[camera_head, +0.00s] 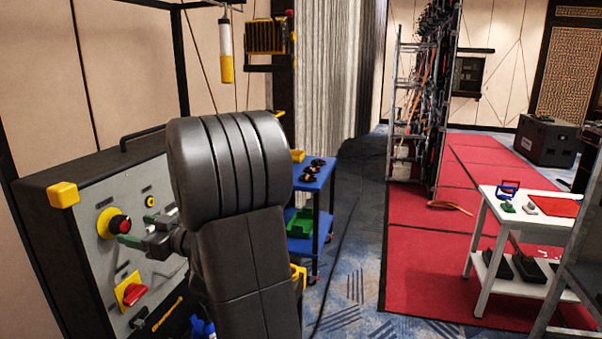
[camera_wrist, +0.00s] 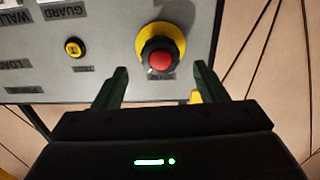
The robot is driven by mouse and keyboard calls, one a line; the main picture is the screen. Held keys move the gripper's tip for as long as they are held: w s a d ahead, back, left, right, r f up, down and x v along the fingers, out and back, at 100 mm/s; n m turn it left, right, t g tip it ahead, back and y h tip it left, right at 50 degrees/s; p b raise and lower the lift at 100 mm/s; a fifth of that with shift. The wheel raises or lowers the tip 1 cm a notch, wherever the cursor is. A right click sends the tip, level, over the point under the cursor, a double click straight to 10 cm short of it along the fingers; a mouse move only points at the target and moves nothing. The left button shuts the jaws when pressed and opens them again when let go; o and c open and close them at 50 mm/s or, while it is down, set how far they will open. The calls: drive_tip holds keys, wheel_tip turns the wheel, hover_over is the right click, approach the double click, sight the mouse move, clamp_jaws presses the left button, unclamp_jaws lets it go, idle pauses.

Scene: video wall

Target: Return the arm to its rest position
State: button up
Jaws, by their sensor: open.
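My arm fills the middle of the head view, bent in front of the control panel. My gripper (camera_head: 145,242) is at the panel's face, close to a red push button with a yellow collar (camera_head: 120,224). In the wrist view my gripper (camera_wrist: 160,82) is open, its two dark green fingers apart. The red button (camera_wrist: 160,61) shows between and just beyond the fingertips, and nothing is held. Whether a fingertip touches the button or panel cannot be told.
The grey control panel (camera_head: 85,235) also has a red and yellow rotary switch (camera_head: 131,290) and a small yellow button (camera_head: 150,201). A blue cart (camera_head: 318,205) stands behind my arm. A white table (camera_head: 490,222) is at the right.

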sight(126, 227)
drive_tip(key=b+v, duration=0.1)
drive_tip(key=v, duration=0.7)
drive_tip(key=p+x, duration=0.3)
drive_tip(key=x, duration=1.1)
drive_tip(key=shift+s, duration=0.1)
drive_tip(key=shift+f+n+b, duration=0.25)
drive_tip(key=shift+n+b, duration=0.15)
drive_tip(key=shift+d+r+n+b, duration=0.15)
drive_tip(key=shift+n+b, duration=0.2)
drive_tip(key=shift+n, duration=0.45)
drive_tip(key=n+b, duration=0.1)
drive_tip(key=n, duration=0.4)
drive_tip(key=shift+n, duration=0.4)
drive_tip(key=b+v, duration=0.2)
drive_tip(key=v, duration=0.9)
drive_tip(key=shift+d, duration=0.3)
drive_tip(key=shift+r, duration=0.1)
